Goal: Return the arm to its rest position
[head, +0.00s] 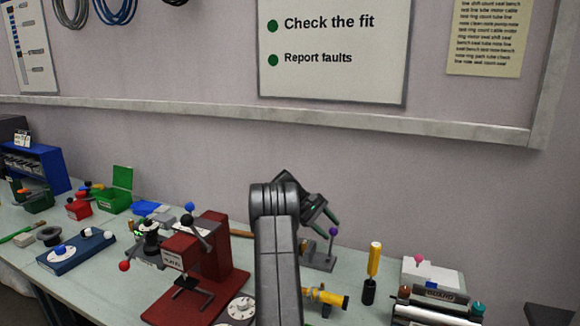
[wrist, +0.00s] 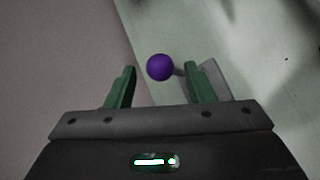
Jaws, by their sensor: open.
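My arm rises in the middle of the head view and bends at a dark joint. My gripper (head: 320,220) is at its end, over the back of the bench, with its jaws apart. In the wrist view my gripper (wrist: 160,88) shows two green fingers with nothing held between them. A purple ball (wrist: 160,67) on a grey fixture appears just beyond and between the fingertips. In the head view the purple ball (head: 334,232) stands on its post just right of the fingers. Whether a finger touches it I cannot tell.
A red press (head: 208,257) stands left of my arm. A yellow fitting (head: 326,297) lies close on the right, then a yellow-handled screwdriver (head: 374,260) upright in a black holder. Bins and tools crowd the left of the bench (head: 120,290). The wall is close behind.

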